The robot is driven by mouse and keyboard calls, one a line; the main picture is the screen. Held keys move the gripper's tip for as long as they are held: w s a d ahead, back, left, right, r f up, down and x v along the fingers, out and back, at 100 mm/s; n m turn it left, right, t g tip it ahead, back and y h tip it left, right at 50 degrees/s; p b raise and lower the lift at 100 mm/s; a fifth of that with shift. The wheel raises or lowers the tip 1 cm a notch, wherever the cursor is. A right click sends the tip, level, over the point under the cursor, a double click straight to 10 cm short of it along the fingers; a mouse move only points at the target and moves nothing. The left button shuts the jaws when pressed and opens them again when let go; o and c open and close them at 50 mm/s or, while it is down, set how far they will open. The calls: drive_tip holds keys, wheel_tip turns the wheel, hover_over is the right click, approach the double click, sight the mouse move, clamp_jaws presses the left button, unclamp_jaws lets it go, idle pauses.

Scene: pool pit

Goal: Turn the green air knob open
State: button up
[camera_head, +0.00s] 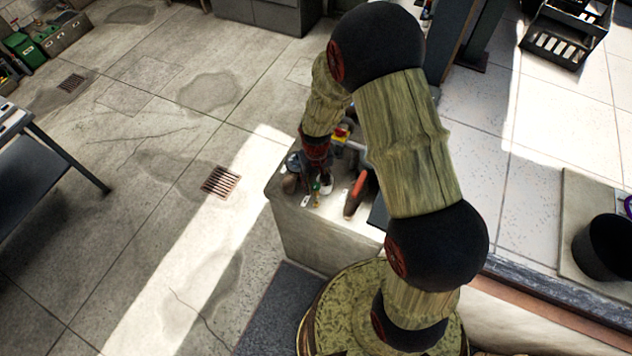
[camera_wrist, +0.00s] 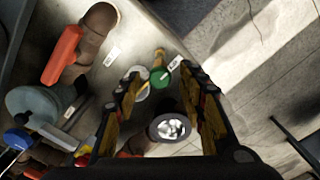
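The green air knob (camera_wrist: 159,75) is a small round knob next to a yellow stem (camera_wrist: 158,56) on the pale ledge in the wrist view. In the head view it is a small green spot (camera_head: 316,187) near the ledge's front left corner. My gripper (camera_wrist: 161,70) is open, and its two fingers reach toward the knob, one on each side of it in the picture. I cannot tell whether either finger touches it. In the head view my arm hides much of the ledge, and the fingertips are hard to make out.
A red-orange lever (camera_wrist: 63,55) on a brown fitting, a grey round valve (camera_wrist: 35,106) and a blue handle (camera_wrist: 19,139) sit left of the knob. A dark-rimmed silver round fitting (camera_wrist: 170,127) is close to the fingers. White tags (camera_wrist: 112,56) lie on the ledge.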

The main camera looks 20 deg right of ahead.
drive_tip(key=shift+c, duration=1.1)
drive_tip(key=c, duration=0.7)
clamp_jaws()
drive_tip(key=n+b, duration=0.2)
drive_tip(key=n, duration=0.2)
drive_tip(key=n+b, duration=0.1)
drive_tip(key=n, duration=0.3)
drive_tip(key=shift+b, duration=0.3)
drive_tip(key=n+b, duration=0.2)
drive_tip(key=n, duration=0.4)
drive_tip(key=shift+n, duration=0.4)
drive_tip(key=n+b, duration=0.1)
drive_tip(key=n, duration=0.5)
drive_tip(key=shift+n, duration=0.4)
